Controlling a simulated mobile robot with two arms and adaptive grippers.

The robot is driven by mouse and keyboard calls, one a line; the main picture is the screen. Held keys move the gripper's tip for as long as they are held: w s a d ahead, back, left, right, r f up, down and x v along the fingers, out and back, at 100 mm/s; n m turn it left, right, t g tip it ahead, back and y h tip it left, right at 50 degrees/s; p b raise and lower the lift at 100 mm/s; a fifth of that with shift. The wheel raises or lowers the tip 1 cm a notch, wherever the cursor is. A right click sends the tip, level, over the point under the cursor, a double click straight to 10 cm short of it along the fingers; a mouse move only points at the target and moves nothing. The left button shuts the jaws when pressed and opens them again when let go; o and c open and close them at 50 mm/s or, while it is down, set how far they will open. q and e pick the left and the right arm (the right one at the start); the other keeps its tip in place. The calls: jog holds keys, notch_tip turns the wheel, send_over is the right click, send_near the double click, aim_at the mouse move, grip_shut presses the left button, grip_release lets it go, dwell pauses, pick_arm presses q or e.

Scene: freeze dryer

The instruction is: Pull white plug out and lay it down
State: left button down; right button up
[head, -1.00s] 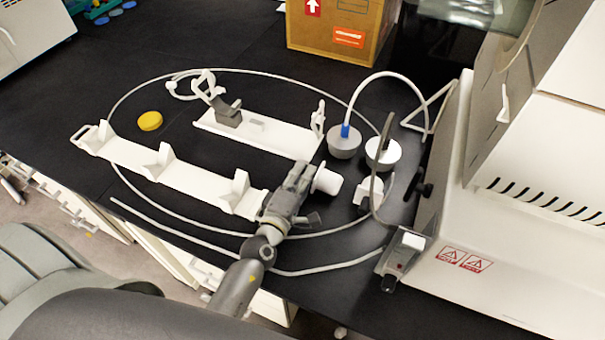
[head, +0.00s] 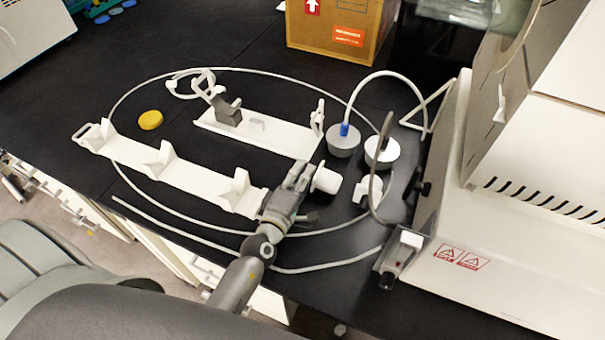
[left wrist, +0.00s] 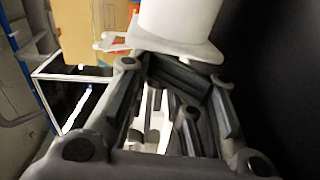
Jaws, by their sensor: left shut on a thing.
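The white plug (head: 326,179) is a short, thick white cylinder at the tip of my left gripper (head: 300,176), near the middle of the head view. My left gripper is shut on it, and the plug sticks out to the right of the fingers. In the left wrist view the plug (left wrist: 178,25) fills the top middle, with its flared rim at the fingertips (left wrist: 168,72). The fingers hide part of it. I cannot tell whether it touches the bench. My right gripper is not in view.
A long white holder (head: 165,172) lies left of my gripper, with another white holder (head: 265,138) behind. Two grey-white stoppers (head: 382,150), a small white valve (head: 362,190) and a looping tube (head: 120,165) lie around. The freeze dryer (head: 520,250) stands right. Bare black bench lies far left.

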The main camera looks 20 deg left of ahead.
pick_arm(q)
jog(key=shift+s+f, duration=0.2)
jog(key=shift+f, duration=0.3)
jog(key=c, duration=1)
grip_release()
jog(key=shift+a, duration=0.1)
jog(key=shift+c, duration=0.2)
jog(key=shift+f, duration=0.1)
jog(key=shift+s+a+p, duration=0.1)
jog(key=shift+s+p, duration=0.5)
jog(key=shift+s, duration=1.75)
jog(key=shift+s+r, duration=0.25)
jog(key=shift+s, duration=0.55)
jog(key=shift+s+r, duration=0.2)
jog(key=shift+s, duration=0.55)
jog(key=shift+w+r, duration=0.1)
jog(key=shift+r, duration=0.05)
